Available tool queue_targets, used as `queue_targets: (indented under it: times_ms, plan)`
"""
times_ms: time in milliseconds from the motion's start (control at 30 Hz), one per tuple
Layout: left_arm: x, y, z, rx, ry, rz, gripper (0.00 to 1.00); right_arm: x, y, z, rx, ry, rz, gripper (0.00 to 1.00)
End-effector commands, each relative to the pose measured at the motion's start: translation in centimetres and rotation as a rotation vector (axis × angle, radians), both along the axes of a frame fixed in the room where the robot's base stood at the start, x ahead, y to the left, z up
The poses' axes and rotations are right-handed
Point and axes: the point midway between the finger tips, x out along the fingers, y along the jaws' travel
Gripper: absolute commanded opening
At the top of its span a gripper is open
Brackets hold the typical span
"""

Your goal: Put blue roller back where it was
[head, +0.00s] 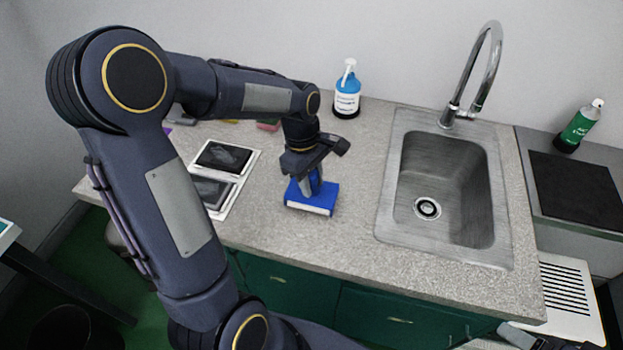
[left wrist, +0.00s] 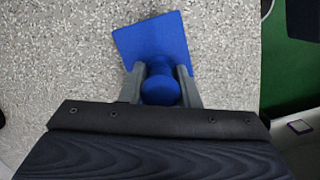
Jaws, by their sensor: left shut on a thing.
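The blue roller has a blue block-like base (head: 312,198) with a pale front edge, low at the counter near its front middle. My left gripper (head: 311,180) points down over it and is shut on its upright blue handle. In the left wrist view the round blue handle top (left wrist: 161,90) sits between the two fingers of the left gripper (left wrist: 160,85), with the flat blue base beyond them. I cannot tell whether the base touches the counter. My right gripper is not clearly seen; only part of an arm shows at the lower right.
The speckled counter (head: 345,170) is clear right of the roller up to the metal sink (head: 400,190). White-framed dark trays (head: 228,188) lie to the left. A blue bottle (head: 346,95) stands at the back. A green bottle (head: 580,127) stands by a dark plate (head: 578,190) at right.

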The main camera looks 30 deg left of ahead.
Motion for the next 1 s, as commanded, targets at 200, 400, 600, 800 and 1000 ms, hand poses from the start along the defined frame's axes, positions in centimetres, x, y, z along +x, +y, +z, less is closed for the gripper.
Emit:
queue_targets:
  times_ms: [200,400,600,800,1000]
  plan:
    - [0.0,0.0,-0.6,0.0,0.0,0.0,0.0,0.0,0.0,-0.4,0.0,0.0,0.0,0.76]
    - [-0.1,0.0,-1.4,0.0,0.004,0.0,0.0,0.0,0.0,-0.9,0.0,0.0,0.0,0.76]
    - [-0.2,0.0,-1.7,0.0,0.009,-0.001,0.37,0.0,0.0,-0.9,0.0,0.0,0.0,0.76]
    - [-0.2,0.0,-1.7,0.0,0.01,0.0,0.51,0.0,0.0,-1.0,0.0,0.0,0.0,0.76]
    - [-0.3,0.1,-1.7,0.001,0.011,0.001,0.51,0.0,0.0,-1.0,0.0,0.0,0.0,0.76]
